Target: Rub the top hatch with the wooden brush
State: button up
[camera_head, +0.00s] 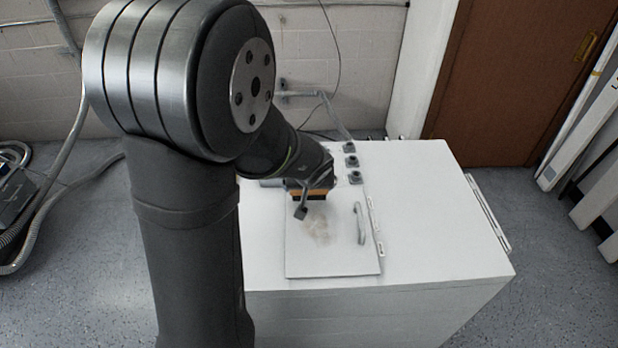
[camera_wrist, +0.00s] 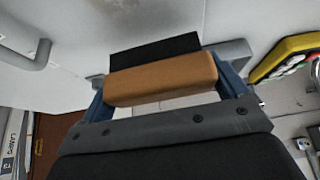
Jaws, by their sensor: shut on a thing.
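The top hatch (camera_head: 335,258) is a white square panel on top of a white cabinet. It has a handle (camera_head: 360,223) on its right side and a brownish smudge (camera_head: 318,230) near its middle. My gripper (camera_head: 314,190) is over the hatch's far edge, partly hidden by my arm. In the wrist view it is shut on the wooden brush (camera_wrist: 160,83), with a finger at each end of the orange-brown back. The dark bristles (camera_wrist: 153,54) point away from the palm toward the white surface. I cannot tell whether they touch it. The handle (camera_wrist: 28,53) shows at upper left there.
Several dark fittings (camera_head: 352,161) stand on the cabinet (camera_head: 440,245) beyond the hatch's right corner. A yellow-edged thing with coloured spots (camera_wrist: 290,60) is at right in the wrist view. The cabinet top right of the hatch is clear. A brown door (camera_head: 515,80) stands behind.

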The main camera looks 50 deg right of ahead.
aim_at(325, 202)
notch_tip(325, 202, down, 4)
jog(key=shift+r, duration=0.15)
jog(key=shift+s+a, duration=4.8)
jog(key=shift+c, duration=0.4)
jog(key=shift+s+d, duration=0.5)
jog(key=shift+s, duration=0.05)
jog(key=shift+w+d, duration=4.75)
jog(key=shift+d, duration=0.25)
jog(key=shift+s+d, duration=0.25)
jog(key=shift+s, duration=0.35)
jog(key=shift+s+a, duration=4.75)
jog(key=shift+a, duration=0.05)
jog(key=shift+s+d, duration=0.55)
jog(key=shift+d, duration=0.1)
jog(key=w+d, duration=0.2)
jog(key=w, duration=0.1)
jog(key=shift+d, duration=0.35)
jog(key=shift+w+d, duration=1.3)
jog(key=shift+w, duration=0.05)
jog(key=shift+w+d, duration=2.1)
jog(key=shift+d+r, duration=0.1)
jog(key=shift+r, duration=3.95)
